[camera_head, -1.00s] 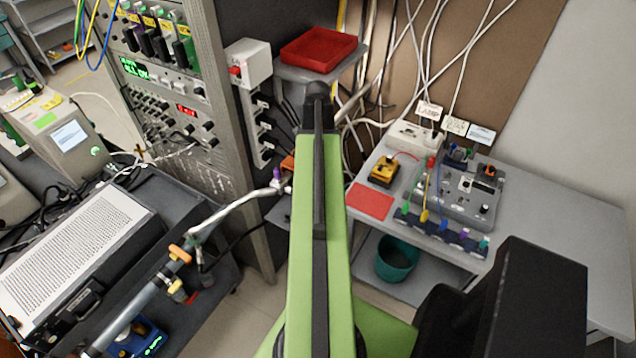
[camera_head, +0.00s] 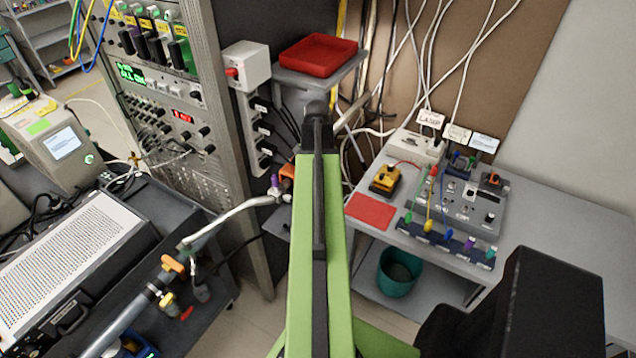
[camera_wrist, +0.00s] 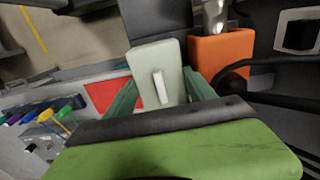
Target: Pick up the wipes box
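The wipes box appears to be the pale grey-green box (camera_wrist: 148,60) in the wrist view, with a white strip on its face. It stands between the two dark green fingers of my gripper (camera_wrist: 160,88). The fingers are apart, one at each side of the box and close to its edges. I cannot tell whether they press on it. The box's near end is hidden behind the dark and green part of my arm. In the head view my arm covers the gripper, and no wipes box shows there.
An orange container (camera_wrist: 222,56) stands just right of the box. A red mat (camera_head: 370,211) and electrical panel (camera_head: 470,205) lie on the grey table (camera_head: 560,220) at right. A teal bin (camera_head: 398,272) is below it. A red tray (camera_head: 318,55) and equipment rack (camera_head: 215,150) stand behind.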

